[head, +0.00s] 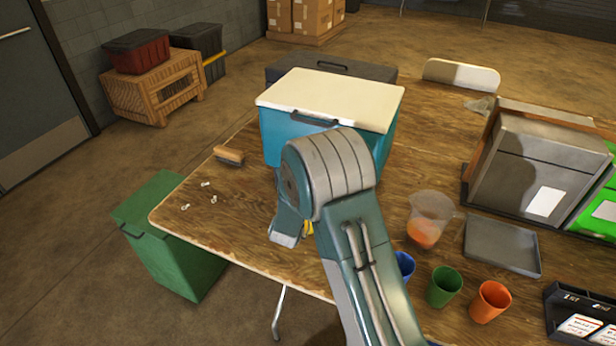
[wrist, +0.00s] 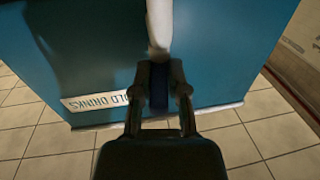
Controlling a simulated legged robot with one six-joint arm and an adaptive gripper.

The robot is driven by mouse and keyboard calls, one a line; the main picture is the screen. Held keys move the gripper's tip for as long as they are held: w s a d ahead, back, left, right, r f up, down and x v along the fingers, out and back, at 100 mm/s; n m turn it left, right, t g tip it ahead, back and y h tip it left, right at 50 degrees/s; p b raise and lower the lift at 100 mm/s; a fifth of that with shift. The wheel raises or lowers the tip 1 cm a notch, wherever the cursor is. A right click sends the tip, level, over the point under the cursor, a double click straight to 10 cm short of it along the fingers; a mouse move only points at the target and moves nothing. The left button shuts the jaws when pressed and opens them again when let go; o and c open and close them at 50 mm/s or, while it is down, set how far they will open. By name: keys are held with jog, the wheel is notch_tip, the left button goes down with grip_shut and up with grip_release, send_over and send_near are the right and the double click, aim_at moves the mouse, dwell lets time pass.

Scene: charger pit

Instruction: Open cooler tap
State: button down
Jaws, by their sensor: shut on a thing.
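The teal cooler (head: 272,140) with a white lid (head: 330,98) stands on the wooden table, partly behind my arm. In the wrist view, its blue front (wrist: 235,55) carries an upside-down "COLD DRINKS" label (wrist: 95,102). A white tap part (wrist: 160,22) juts in front of it at the top middle. My gripper (wrist: 160,88) is shut on a dark blue piece (wrist: 159,75) just below the white part, which looks like the tap's lever. The fingers cover part of it. In the head view, my arm hides the tap and fingertips.
A brush (head: 229,155) and small white bits lie left of the cooler. A pitcher (head: 430,215) with orange liquid, a grey tray (head: 502,246) and blue, green (head: 444,287) and orange (head: 490,301) cups stand right of my arm. A green bin (head: 170,235) stands at the table's left end.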

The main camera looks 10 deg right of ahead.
jog(key=c, duration=0.6)
grip_release()
jog(key=shift+w+a, duration=0.1)
jog(key=shift+w, duration=0.05)
jog(key=shift+c, duration=0.2)
jog(key=v, duration=1.2)
